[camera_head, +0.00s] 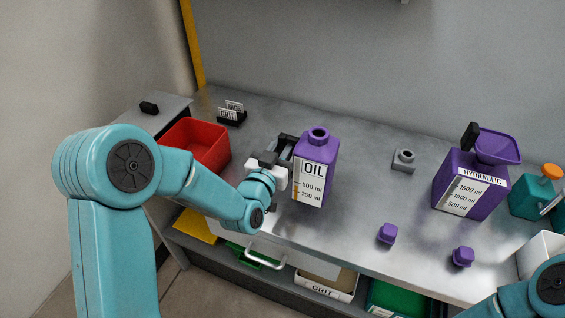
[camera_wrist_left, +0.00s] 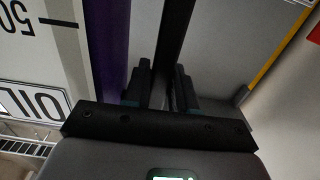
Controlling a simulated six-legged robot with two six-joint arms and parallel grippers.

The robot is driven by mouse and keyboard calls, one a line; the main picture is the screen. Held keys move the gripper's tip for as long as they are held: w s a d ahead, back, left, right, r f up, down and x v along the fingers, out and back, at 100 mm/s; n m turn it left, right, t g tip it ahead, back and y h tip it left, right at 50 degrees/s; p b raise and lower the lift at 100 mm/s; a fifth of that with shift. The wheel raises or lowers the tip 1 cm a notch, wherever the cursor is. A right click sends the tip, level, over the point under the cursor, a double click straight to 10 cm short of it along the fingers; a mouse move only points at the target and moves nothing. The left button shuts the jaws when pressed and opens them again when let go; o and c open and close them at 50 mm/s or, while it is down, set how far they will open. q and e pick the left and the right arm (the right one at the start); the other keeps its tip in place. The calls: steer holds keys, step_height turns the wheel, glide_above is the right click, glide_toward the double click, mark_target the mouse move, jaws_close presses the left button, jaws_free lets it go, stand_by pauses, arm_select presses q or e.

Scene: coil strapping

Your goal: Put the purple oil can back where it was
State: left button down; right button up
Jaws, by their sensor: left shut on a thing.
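The purple oil can (camera_head: 318,150), with a white label reading OIL and level marks, is upright over the left-middle of the steel bench. I cannot tell whether its base touches the bench. My left gripper (camera_head: 289,152) is shut on the oil can from its left side; the dark jaws partly hide behind it. In the left wrist view, the can's white label (camera_wrist_left: 35,60) and a purple strip of its body (camera_wrist_left: 110,45) fill the left side, beside the dark fingers (camera_wrist_left: 167,75). My right gripper is out of view; only part of that arm shows at the lower right.
A purple HYDRAULIC container (camera_head: 468,190) with a funnel stands at right. Two small purple caps (camera_head: 387,233) (camera_head: 462,256) lie near the front edge. A grey block (camera_head: 403,160) sits behind. A red bin (camera_head: 196,145) is left. The bench middle has free room.

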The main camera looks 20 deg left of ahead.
arm_select(q)
step_height(320, 180, down, 5)
steer(key=shift+w+f, duration=0.1)
steer(key=shift+f, duration=0.05)
stand_by(0.4)
steer(key=c, duration=0.9)
jaws_free()
steer(key=shift+f, duration=0.15)
